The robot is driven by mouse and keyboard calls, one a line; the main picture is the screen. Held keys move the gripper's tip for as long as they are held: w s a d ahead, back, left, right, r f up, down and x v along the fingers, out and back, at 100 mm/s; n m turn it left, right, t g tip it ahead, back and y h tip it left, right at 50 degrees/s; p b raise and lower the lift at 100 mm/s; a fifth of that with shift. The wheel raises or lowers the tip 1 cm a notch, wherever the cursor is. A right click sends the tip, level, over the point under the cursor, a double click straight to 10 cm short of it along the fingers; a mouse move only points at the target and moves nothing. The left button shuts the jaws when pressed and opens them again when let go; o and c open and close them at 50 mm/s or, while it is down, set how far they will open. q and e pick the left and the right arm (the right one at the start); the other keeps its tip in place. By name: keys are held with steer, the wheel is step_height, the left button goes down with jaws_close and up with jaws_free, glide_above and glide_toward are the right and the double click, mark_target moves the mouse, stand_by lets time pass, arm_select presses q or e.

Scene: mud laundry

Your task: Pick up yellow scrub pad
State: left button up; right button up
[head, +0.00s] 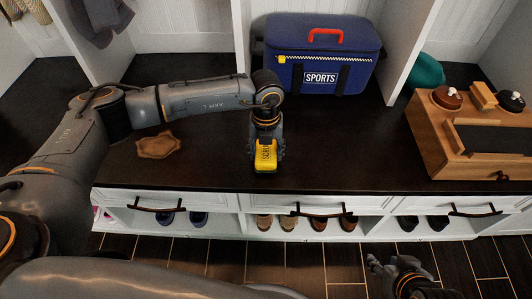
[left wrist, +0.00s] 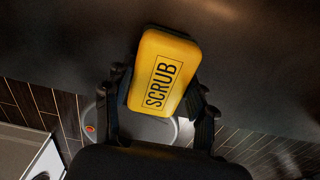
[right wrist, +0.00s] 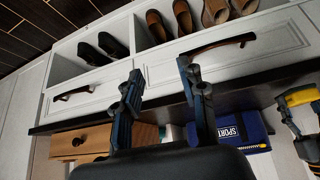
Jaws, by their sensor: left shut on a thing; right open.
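The yellow scrub pad (head: 265,156) carries the black word "SCRUB" and is at the front middle of the dark bench top in the head view. My left gripper (head: 267,150) points down and is shut on it. In the left wrist view the pad (left wrist: 163,75) sits between the two fingers of my left gripper (left wrist: 162,98). I cannot tell whether the pad touches the bench. My right gripper (head: 390,272) is open and empty, low in front of the drawers. Its spread fingers show in the right wrist view (right wrist: 160,85).
A blue sports bag (head: 345,65) stands behind on the dark bench (head: 335,150). A wooden box (head: 470,130) with brushes and jars is at the right. A brown cloth-like piece (head: 158,146) lies left of the pad. Drawers with handles (head: 322,212) and shoes are below.

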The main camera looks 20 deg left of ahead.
mark_target(270, 158)
arm_select(q)
steer(key=r, duration=0.1)
steer(key=s+d+r+p, duration=0.1)
steer(key=r, duration=0.1)
steer(key=s+r, duration=0.1)
steer(key=r, duration=0.1)
steer(key=shift+d+r, duration=0.15)
steer(key=shift+d, duration=0.15)
steer(key=s+d+r+p, duration=0.2)
steer(key=s+d+r, duration=0.4)
steer(key=s, duration=0.3)
steer(key=shift+s+d+r, duration=0.15)
steer(key=shift+d+r, duration=0.05)
steer(key=shift+d, duration=0.15)
arm_select(e)
steer(key=shift+s+d+g+h, duration=0.1)
steer(key=shift+s+d+g, duration=0.15)
steer(key=shift+s+g, duration=0.45)
steer(key=shift+s+d+g+h, duration=0.1)
steer(key=shift+s+d+g, duration=0.2)
steer(key=shift+s, duration=0.65)
steer(key=shift+s+d+g+h, duration=0.1)
steer(key=shift+s+d+g, duration=0.1)
steer(key=shift+s+g, duration=0.5)
steer(key=shift+s, duration=0.15)
